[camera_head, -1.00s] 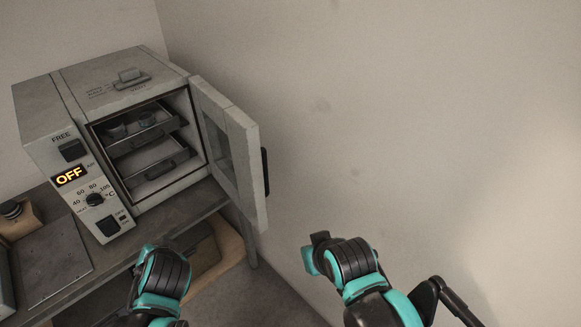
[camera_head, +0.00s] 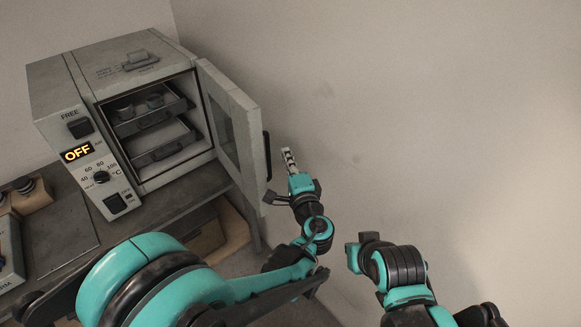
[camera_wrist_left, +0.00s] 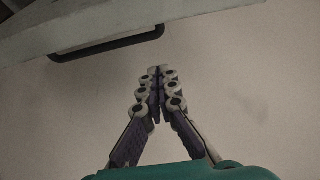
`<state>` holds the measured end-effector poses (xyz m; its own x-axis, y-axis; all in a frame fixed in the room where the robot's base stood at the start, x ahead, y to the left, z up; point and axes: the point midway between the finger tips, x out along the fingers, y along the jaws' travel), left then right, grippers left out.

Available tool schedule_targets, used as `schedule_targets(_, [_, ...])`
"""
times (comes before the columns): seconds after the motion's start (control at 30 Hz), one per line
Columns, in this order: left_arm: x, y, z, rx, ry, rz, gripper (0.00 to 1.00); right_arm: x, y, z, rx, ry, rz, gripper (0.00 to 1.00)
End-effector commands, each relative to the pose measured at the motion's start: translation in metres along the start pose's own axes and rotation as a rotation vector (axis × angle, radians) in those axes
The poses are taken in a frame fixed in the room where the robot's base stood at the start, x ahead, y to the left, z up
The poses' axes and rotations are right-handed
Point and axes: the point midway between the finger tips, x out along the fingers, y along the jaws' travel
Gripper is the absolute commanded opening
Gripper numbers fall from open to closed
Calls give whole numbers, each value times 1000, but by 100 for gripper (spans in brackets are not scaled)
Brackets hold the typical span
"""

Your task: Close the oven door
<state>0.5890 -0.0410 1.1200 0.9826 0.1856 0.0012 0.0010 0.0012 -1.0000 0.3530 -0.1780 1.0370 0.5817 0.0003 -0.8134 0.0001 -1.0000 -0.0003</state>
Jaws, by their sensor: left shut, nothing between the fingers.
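The grey oven (camera_head: 140,130) stands on a bench at the left, with its display reading OFF. Its door (camera_head: 231,135) is hinged on the right side of the opening and stands wide open, with a dark handle (camera_head: 267,155) on its outer face. My left gripper (camera_head: 287,152) is shut and empty, pointing up just right of the door handle, apart from it in the picture. In the left wrist view, the shut fingertips (camera_wrist_left: 157,72) lie below the handle (camera_wrist_left: 107,45) and the door edge (camera_wrist_left: 110,22). My right gripper's fingers do not show; only part of that arm is at the lower right.
Two metal trays (camera_head: 165,151) sit inside the oven, with small containers on the upper one. The bench (camera_head: 60,222) carries a dark-topped jar (camera_head: 27,188) at the left. A bare wall lies behind and right of the door, with open room before it.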

Motion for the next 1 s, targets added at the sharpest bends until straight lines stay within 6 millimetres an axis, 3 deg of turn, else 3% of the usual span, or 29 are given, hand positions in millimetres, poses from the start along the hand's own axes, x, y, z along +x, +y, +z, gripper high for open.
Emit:
schedule_targets(0.2, [48,2,2,0,-4,1,0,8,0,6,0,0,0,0])
schedule_targets(0.5, [33,1,35,-1,-1,1,0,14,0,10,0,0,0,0])
schedule_targets(1.0, [31,0,39,-1,3,1,0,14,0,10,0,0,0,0])
